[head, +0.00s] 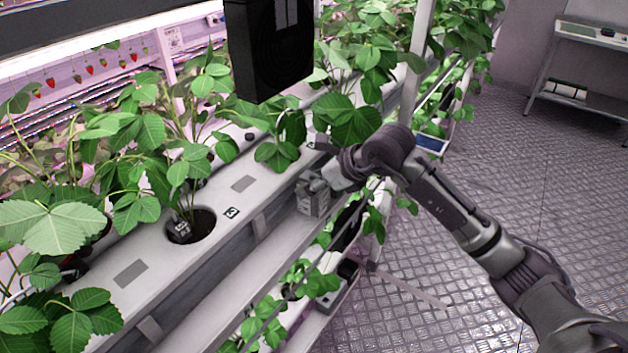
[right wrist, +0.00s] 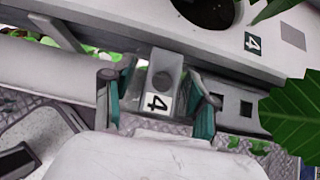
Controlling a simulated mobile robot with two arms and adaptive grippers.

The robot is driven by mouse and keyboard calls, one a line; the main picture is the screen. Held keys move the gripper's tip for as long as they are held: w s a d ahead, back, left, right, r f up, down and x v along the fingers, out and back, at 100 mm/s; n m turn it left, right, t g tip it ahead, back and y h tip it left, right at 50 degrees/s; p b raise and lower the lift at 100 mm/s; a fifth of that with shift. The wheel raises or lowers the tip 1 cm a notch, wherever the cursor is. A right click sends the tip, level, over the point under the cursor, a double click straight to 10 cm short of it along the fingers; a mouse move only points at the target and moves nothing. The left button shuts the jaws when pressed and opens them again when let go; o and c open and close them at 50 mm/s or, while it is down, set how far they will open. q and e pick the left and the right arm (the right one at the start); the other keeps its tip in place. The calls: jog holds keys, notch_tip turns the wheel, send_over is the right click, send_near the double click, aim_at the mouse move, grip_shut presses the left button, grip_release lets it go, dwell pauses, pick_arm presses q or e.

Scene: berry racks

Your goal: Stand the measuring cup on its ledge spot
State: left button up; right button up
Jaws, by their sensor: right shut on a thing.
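My right gripper (head: 325,184) is at the outer side of the white rack, low beside the planting channel. In the right wrist view its two teal-padded fingers (right wrist: 160,103) stand on both sides of a light grey block-like thing (right wrist: 164,75) with a round dark spot and a tag "4". The gripper is shut on it. I cannot make out a clear measuring cup; whether the block is part of it I cannot tell. The ledge spot is not clearly marked in either view. My left gripper is not in view.
The white planting channel (head: 133,237) has potted strawberry plants and a tag "3" (head: 231,213). A tag "4" (right wrist: 251,41) shows on it in the wrist view. A black box (head: 270,45) hangs above the plants. A metal floor (head: 490,170) lies open right, with a side table (head: 590,35) beyond.

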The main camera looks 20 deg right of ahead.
jog(key=shift+f, duration=0.2)
jog(key=o, duration=1.3)
jog(key=shift+c, duration=0.2)
jog(key=shift+r, duration=0.1)
jog(key=shift+r, duration=0.25)
jog(key=b+v, duration=0.1)
jog(key=v, duration=1.1)
jog(key=shift+b, duration=0.35)
jog(key=shift+f, duration=0.15)
